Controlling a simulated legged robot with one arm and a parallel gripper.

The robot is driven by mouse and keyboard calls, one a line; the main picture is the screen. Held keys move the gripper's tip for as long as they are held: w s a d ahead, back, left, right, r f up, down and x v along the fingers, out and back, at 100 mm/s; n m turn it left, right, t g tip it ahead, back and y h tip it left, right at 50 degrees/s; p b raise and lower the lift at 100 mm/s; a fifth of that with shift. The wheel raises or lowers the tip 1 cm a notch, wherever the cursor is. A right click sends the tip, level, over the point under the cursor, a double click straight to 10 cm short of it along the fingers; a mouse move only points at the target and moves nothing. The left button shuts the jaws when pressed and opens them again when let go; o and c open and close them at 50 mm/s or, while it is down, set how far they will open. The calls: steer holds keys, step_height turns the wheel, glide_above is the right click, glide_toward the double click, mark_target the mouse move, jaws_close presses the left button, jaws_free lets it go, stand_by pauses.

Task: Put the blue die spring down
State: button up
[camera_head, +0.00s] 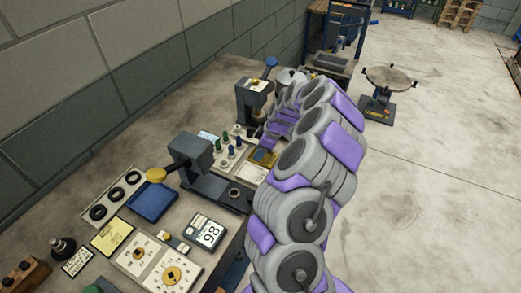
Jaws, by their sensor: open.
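My gripper (268,138) is at the far end of my grey and purple arm, low over the bench; its fingers are open and partly hidden by the arm. A small blue upright piece (239,142), which may be the blue die spring, stands on a pale board (223,163) just left of my gripper. Green and white pieces stand near it. It is too small to make out coils. I see nothing clearly held between the fingers.
A brown-framed tray (263,157) lies beside the fingers. A dark press-like tool (191,155) and a blue tray (152,202) stand nearer on the bench. A dark stand with a blue knob (252,97) is behind. The floor at right is open around a round-topped stand (389,80).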

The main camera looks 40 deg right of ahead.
steer(key=shift+r, duration=0.1)
steer(key=shift+d+r, duration=0.1)
steer(key=shift+r, duration=0.1)
steer(key=p+v, duration=0.3)
steer(key=v, duration=0.8)
steer(key=a+r, duration=0.8)
steer(key=a, duration=0.6)
steer(key=s+a+r+g, duration=0.1)
steer(key=s+a+r, duration=0.15)
steer(key=a, duration=0.35)
steer(key=s+a+r+g, duration=0.1)
steer(key=s+a+r, duration=0.15)
steer(key=a, duration=0.45)
steer(key=s+a+f+m+g+h, duration=0.1)
steer(key=s+a+m, duration=0.2)
steer(key=s, duration=0.9)
steer(key=s+a+f+m+g+h, duration=0.1)
steer(key=s+a+m+g, duration=0.1)
steer(key=s, duration=1.1)
steer(key=shift+s+a+f+m+h, duration=0.15)
steer(key=shift+a+f+m+h, duration=0.25)
steer(key=shift+a+m, duration=0.65)
